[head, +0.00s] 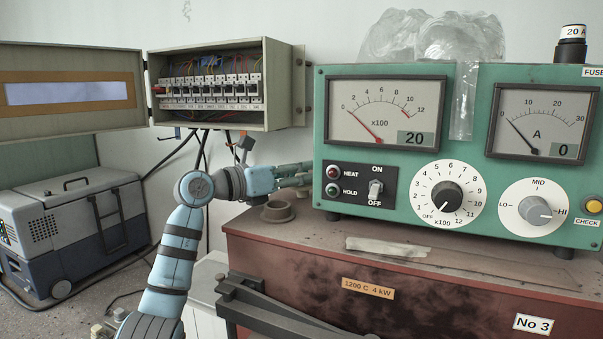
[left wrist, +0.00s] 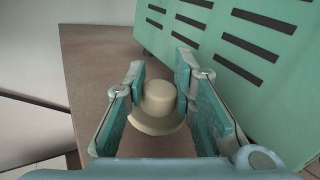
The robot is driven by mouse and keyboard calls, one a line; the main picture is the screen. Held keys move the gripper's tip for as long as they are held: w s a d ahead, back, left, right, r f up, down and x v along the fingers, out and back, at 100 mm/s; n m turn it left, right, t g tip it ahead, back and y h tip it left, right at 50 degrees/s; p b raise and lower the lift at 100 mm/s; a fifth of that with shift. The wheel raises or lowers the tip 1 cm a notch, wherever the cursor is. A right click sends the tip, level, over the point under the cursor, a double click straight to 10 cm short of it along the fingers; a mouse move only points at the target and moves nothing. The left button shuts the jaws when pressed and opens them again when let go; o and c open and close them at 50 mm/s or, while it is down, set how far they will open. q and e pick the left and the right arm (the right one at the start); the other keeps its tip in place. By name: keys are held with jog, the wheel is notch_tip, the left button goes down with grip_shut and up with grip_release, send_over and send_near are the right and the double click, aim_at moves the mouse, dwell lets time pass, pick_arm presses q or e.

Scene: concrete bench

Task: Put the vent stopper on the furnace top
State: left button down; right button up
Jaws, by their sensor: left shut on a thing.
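The vent stopper (left wrist: 158,100) is a beige knob with a wider flange below. In the left wrist view it sits upright between the two fingers of my left gripper (left wrist: 160,92), which is shut on it. In the head view my left gripper (head: 298,175) reaches right, above the left end of the furnace top (head: 330,232); I cannot make out the stopper there. A short grey-brown collar with a flange (head: 278,210) stands on the furnace top just below the gripper. I cannot tell whether the held stopper touches anything beneath. My right gripper is not in view.
A green control box (head: 330,130) stands on the furnace, close to the fingers; its slotted side (left wrist: 235,45) shows in the left wrist view. A pale strip (head: 388,247) lies on the furnace top. An open breaker box (head: 225,120) hangs behind. A grey-blue case (head: 75,225) stands left.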

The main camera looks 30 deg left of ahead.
pick_arm(q)
jog(key=c, duration=1.3)
grip_release()
jog(key=shift+w+f, duration=0.15)
jog(key=shift+f, duration=0.05)
jog(key=shift+c, duration=0.2)
jog(key=shift+r, duration=0.15)
jog(key=shift+s+a, duration=0.1)
jog(key=shift+s, duration=0.15)
jog(key=b+v, duration=0.4)
jog(key=v, duration=0.7)
jog(key=shift+s+a, duration=0.2)
jog(key=shift+s, duration=0.15)
